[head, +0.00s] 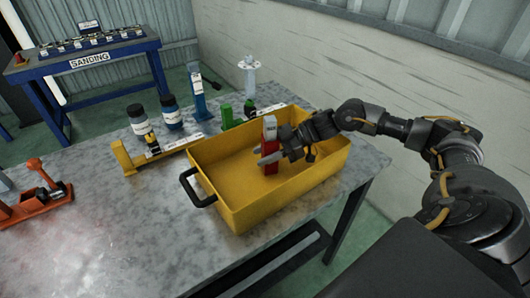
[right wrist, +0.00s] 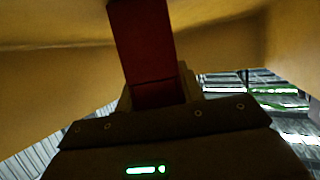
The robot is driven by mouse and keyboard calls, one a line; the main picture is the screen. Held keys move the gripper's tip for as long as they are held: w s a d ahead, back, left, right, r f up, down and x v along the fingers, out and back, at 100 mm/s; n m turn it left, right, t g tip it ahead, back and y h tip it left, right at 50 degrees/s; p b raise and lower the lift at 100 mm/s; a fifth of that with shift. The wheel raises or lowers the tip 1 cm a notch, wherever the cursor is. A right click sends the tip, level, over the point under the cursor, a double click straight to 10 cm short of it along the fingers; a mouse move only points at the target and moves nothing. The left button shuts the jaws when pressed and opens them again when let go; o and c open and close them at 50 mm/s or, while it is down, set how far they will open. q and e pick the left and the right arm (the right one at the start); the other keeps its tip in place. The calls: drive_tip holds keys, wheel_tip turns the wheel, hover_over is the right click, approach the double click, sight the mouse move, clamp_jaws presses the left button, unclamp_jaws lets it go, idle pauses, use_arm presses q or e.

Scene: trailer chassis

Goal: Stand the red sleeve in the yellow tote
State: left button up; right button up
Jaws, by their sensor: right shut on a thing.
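The red sleeve (head: 270,131) is a tall red block with a pale label, upright inside the yellow tote (head: 250,207). My right gripper (head: 268,155) reaches into the tote from the right and is shut on the sleeve. In the right wrist view the sleeve (right wrist: 147,45) shows dark red between the fingers, with the tote's yellow wall (right wrist: 60,75) around it. The gripper partly hides the sleeve's lower part, and I cannot tell whether its base touches the tote floor. My left gripper does not show.
An orange fixture (head: 38,198) is at the left. The grey tabletop (head: 110,240) at front left is clear.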

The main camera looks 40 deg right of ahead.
drive_tip(key=shift+f, duration=0.1)
drive_tip(key=o, duration=1.1)
drive_tip(key=shift+s+d+r, duration=0.1)
drive_tip(key=shift+d+r, duration=0.1)
drive_tip(key=shift+d, duration=0.15)
drive_tip(key=b+v, duration=0.1)
drive_tip(key=v, duration=0.4)
drive_tip(key=shift+s+d, duration=0.15)
drive_tip(key=shift+d, duration=0.05)
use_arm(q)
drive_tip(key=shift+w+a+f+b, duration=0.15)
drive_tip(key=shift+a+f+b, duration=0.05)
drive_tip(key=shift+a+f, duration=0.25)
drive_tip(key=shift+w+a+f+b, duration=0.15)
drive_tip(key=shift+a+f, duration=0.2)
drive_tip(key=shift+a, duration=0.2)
use_arm(e)
drive_tip(key=shift+s+d+r, duration=0.25)
drive_tip(key=shift+d+r, duration=0.2)
drive_tip(key=shift+d, duration=0.1)
